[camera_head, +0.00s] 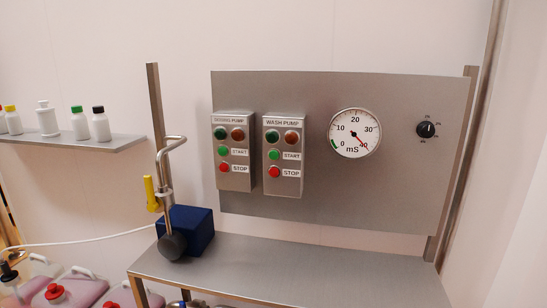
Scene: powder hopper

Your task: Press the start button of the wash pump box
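The wash pump box (284,187) is a grey metal box labelled WASH PUMP on the upright steel panel (400,195). Its green start button (274,155) sits at mid height, left of the START label. The red stop button (274,172) is just below. A dark green lamp (273,138) and a dull red lamp (291,138) are above. The similar dosing pump box (236,183) is directly to its left. Nothing covers the start button. Neither gripper can be made out in the head view.
A round gauge (354,133) and black knob (427,130) are to the right. A steel shelf (300,270) juts out below. A bent pipe (167,175) with a yellow handle (151,192) and a blue block (190,229) stand at left. A small metal part (186,303) at the bottom edge is unclear.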

